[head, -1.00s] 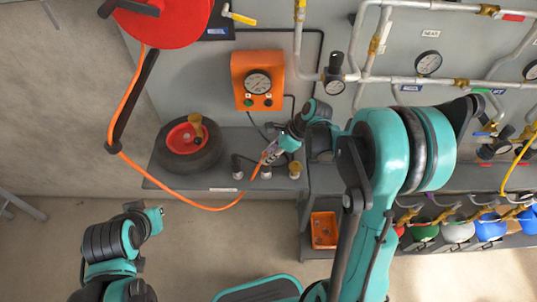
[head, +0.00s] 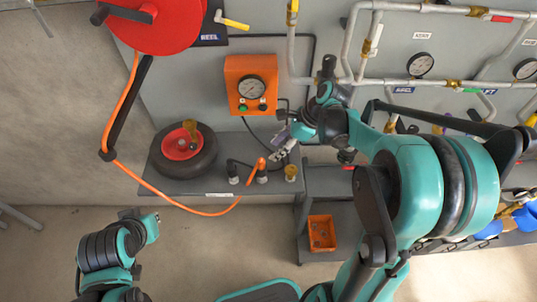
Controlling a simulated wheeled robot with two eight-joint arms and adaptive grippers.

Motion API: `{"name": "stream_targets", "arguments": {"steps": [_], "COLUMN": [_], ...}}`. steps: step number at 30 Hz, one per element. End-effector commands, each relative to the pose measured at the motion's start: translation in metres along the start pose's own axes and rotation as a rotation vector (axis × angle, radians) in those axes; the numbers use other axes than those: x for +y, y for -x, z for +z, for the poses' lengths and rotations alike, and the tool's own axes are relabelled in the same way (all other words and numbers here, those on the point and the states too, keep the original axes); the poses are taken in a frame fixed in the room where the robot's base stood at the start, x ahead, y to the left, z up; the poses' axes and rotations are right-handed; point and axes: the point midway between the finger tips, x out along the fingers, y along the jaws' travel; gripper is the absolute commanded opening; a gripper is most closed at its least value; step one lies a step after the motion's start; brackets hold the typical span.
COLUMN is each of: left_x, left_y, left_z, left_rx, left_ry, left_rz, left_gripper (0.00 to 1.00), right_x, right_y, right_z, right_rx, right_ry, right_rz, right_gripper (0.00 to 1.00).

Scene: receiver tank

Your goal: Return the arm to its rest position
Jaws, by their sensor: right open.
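My right gripper (head: 282,152) is open and empty. It is above the shelf (head: 220,186), in front of the wall panel, with its fingers pointing down and left. My right arm reaches in from the lower right and bends over towards the shelf. Just left of and below the fingers, the orange end piece (head: 256,168) stands tilted among small dark fittings on the shelf. It looks apart from the fingers. My left arm is folded at the lower left; its gripper cannot be made out.
A black tyre with a red hub (head: 183,150) lies on the shelf. An orange hose (head: 160,193) hangs from the red reel (head: 155,25). An orange gauge box (head: 251,84) and pipes with gauges are on the panel. An orange bin (head: 322,232) sits low. Floor at lower left is clear.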

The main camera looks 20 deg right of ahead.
Motion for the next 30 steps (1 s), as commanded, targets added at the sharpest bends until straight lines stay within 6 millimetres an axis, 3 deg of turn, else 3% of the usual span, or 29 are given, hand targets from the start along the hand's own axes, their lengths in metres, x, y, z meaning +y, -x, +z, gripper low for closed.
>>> {"name": "stream_targets", "arguments": {"steps": [3, 7, 23, 26, 30], "left_x": [0.0, 0.0, 0.0, 0.0, 0.0], "left_y": [0.0, 0.0, 0.0, 0.0, 0.0], "left_z": [0.0, 0.0, 0.0, 0.0, 0.0], "left_rx": [0.0, 0.0, 0.0, 0.0, 0.0], "left_ry": [0.0, 0.0, 0.0, 0.0, 0.0], "left_rz": [0.0, 0.0, 0.0, 0.0, 0.0], "left_gripper": [0.0, 0.0, 0.0, 0.0, 0.0], "right_x": [0.0, 0.0, 0.001, 0.01, 0.04], "right_y": [0.02, 0.033, 0.037, 0.038, 0.043], "right_z": [0.0, 0.0, 0.001, 0.004, 0.011], "right_rx": [0.0, 0.0, 0.002, 0.026, 0.116], "right_ry": [-0.002, -0.001, 0.009, 0.091, 0.402], "right_rz": [-0.001, 0.0, -0.002, -0.019, -0.072], "right_gripper": [0.44, 0.44, 0.44, 0.44, 0.44]}}
